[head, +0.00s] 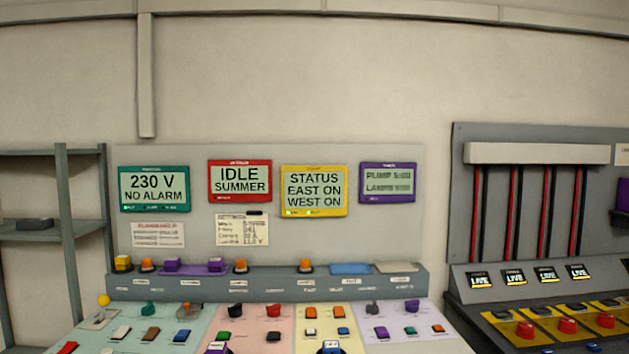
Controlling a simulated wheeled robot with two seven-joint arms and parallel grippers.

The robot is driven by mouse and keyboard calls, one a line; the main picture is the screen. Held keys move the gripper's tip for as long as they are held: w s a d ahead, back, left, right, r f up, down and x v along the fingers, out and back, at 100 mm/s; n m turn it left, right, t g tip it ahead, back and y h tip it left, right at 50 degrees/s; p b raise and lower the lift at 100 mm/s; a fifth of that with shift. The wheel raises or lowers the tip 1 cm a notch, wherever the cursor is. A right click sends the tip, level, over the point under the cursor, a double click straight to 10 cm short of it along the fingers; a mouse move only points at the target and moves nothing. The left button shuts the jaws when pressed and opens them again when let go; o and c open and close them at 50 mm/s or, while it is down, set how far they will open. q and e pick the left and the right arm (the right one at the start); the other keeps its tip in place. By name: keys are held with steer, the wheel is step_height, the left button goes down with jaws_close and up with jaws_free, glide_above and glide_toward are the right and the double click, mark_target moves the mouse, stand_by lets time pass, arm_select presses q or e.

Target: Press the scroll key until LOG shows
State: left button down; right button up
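A sloped control desk (285,318) with coloured panels carries many keys and knobs. Above it, a yellow-framed display (314,190) reads STATUS, EAST ON, WEST ON. A red-framed display (240,180) reads IDLE SUMMER. A green-framed display (154,188) reads 230 V NO ALARM. A purple-framed display (388,182) shows two dim lines, seemingly PUMPS and LAMPS. No display shows LOG. The key labels are too small to read, so I cannot tell which key is the scroll key. Neither of my grippers is in view.
A raised ledge (270,287) behind the keys holds orange and yellow buttons and purple blocks. At the right stands a grey cabinet (540,285) with LIVE signs and red buttons on yellow plates. A shelf (50,229) stands at the left. The desk's front edge is cut off.

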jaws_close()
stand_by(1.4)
